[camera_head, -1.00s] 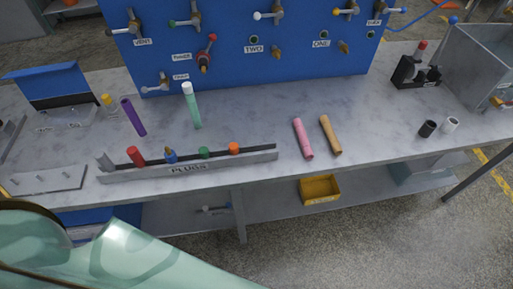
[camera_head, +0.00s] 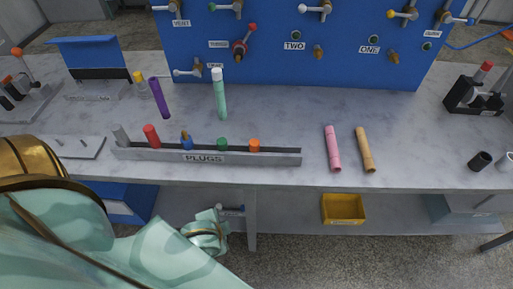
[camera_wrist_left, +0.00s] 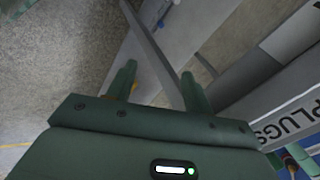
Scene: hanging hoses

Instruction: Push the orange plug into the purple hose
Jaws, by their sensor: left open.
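The orange plug (camera_head: 254,145) stands at the right end of the grey rack labelled PLUGS (camera_head: 203,158), near the bench's front edge. The purple hose (camera_head: 160,98) is a tilted tube farther back, left of the pale green hose (camera_head: 220,95). My left gripper (camera_head: 207,232) is low in front of the bench, below and in front of the rack, apart from the plug and hose. In the left wrist view its fingers (camera_wrist_left: 157,80) are open with nothing between them, and part of the rack (camera_wrist_left: 285,125) shows at right. My right gripper is not in view.
Grey, red, blue and green plugs (camera_head: 222,144) share the rack. Pink (camera_head: 332,148) and tan (camera_head: 365,150) tubes are to its right. A blue valve panel (camera_head: 340,70) stands behind. A yellow bin (camera_head: 343,208) sits on the lower shelf. The bench middle is mostly clear.

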